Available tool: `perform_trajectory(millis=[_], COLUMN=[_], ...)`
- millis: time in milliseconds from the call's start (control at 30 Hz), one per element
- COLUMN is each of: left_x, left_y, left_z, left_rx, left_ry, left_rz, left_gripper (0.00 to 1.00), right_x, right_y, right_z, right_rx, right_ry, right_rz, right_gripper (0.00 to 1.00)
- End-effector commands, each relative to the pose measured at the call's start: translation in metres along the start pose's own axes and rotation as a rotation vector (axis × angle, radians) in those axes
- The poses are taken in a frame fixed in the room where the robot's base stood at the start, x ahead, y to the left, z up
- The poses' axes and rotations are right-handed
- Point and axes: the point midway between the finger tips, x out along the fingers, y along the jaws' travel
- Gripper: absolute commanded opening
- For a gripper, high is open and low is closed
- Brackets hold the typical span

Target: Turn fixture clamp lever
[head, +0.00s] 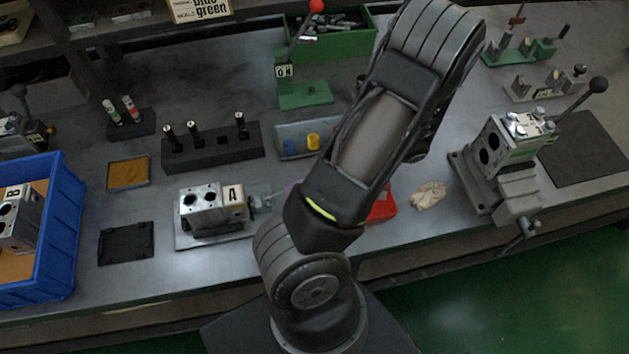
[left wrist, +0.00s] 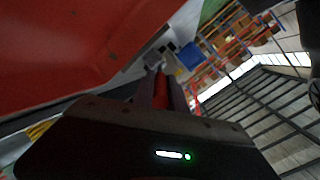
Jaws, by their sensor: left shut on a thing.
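The valve block marked A (head: 215,207) sits upright in its fixture (head: 214,239) on the bench, left of my arm. The grey toggle clamp (head: 264,200) of the fixture is at the block's right side. My left gripper (left wrist: 161,90) is shut on the red clamp lever (left wrist: 161,94), which shows between the fingers in the left wrist view. In the head view my left arm hides most of the gripper and the lever. My right gripper is in neither view.
A blue bin (head: 62,235) with block B stands at the left. A red tray (head: 382,207) lies partly behind my arm, with a crumpled cloth (head: 428,195) to its right. Another valve block (head: 503,145) is mounted at the right. A black rack (head: 213,147) stands behind block A.

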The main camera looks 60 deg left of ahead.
Motion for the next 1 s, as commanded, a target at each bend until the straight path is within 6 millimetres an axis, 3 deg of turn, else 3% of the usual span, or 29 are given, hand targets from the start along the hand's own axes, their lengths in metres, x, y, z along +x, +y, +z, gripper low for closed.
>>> perform_trajectory(millis=[567, 600, 833, 1000], left_x=[0.0072, 0.0072, 0.0073, 0.0073], left_y=[0.0017, 0.0017, 0.0015, 0.0013], left_z=[0.0007, 0.0008, 0.0009, 0.0008], left_rx=[0.001, 0.001, 0.001, 0.001], left_ry=[0.025, 0.025, 0.025, 0.024], left_rz=[-0.035, -0.035, -0.035, -0.035], left_gripper=[0.0, 0.2, 0.39, 0.39], right_x=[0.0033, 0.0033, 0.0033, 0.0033], right_y=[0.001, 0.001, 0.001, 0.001], right_z=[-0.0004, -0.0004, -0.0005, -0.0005], right_rx=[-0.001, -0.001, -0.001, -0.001], right_ry=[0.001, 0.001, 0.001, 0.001], right_rz=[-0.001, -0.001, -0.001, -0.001], right_gripper=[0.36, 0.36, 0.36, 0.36])
